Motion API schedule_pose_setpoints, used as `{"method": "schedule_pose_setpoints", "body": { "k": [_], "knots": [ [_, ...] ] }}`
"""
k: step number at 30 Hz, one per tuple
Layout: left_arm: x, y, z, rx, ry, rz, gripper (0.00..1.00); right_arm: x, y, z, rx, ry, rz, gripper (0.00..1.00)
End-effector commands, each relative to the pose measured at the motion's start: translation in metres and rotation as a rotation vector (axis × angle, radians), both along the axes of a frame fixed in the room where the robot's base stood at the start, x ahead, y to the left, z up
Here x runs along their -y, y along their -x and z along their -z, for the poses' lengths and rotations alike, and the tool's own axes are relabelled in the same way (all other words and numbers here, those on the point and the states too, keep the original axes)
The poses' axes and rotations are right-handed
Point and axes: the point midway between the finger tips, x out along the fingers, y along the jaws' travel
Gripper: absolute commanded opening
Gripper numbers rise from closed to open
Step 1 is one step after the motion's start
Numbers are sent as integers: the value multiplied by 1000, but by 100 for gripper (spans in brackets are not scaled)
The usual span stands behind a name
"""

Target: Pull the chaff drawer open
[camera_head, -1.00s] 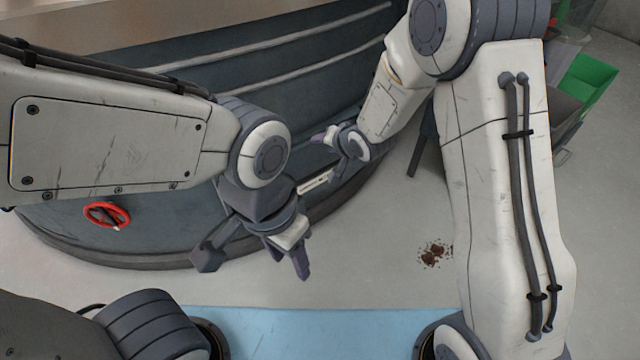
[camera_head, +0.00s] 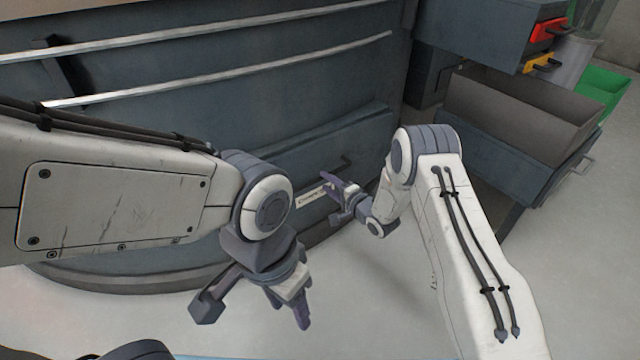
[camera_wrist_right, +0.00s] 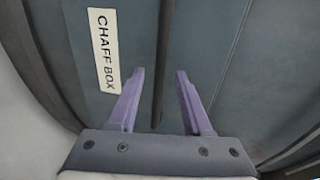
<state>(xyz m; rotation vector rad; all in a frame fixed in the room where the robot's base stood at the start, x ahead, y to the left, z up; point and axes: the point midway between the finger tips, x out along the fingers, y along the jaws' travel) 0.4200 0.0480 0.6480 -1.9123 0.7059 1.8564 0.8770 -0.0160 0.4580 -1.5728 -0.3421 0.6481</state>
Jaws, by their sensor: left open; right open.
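The chaff drawer (camera_head: 365,140) is a blue-grey front low on the curved machine, seemingly closed. A dark bar handle (camera_head: 346,162) stands on the front. My right gripper (camera_head: 331,197) is open just in front of it. In the right wrist view a dark bar, seemingly the handle (camera_wrist_right: 164,50), runs between the open purple fingers; contact is not visible. My left gripper (camera_head: 253,313) is open and empty, lower and nearer.
An open grey bin (camera_head: 520,110) stands on a bench at right, below a box with red (camera_head: 548,30) and yellow (camera_head: 540,64) drawer fronts. A green bin (camera_head: 600,92) is behind. The floor (camera_head: 375,300) between my arms is clear.

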Motion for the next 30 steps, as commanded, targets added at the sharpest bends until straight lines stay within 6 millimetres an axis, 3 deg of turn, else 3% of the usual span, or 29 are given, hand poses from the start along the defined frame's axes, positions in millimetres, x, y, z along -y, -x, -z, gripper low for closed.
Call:
{"method": "schedule_pose_setpoints", "body": {
  "k": [7,18,20,22,23,30],
  "knots": [
    [0,0,15,0,0,0,50,-20,-26,8,0,0,0,50],
    [0,0,16,0,0,0,50,-23,-31,8,-1,0,1,50],
    [0,0,16,0,0,0,50,-23,-31,8,-1,1,1,30],
    [0,0,16,0,0,0,50,-23,-31,8,-1,1,1,4],
    [0,0,16,0,0,0,50,-23,-31,8,-1,1,1,0],
    [0,0,16,0,0,0,50,-23,-31,8,-1,1,1,0]
  ]
}}
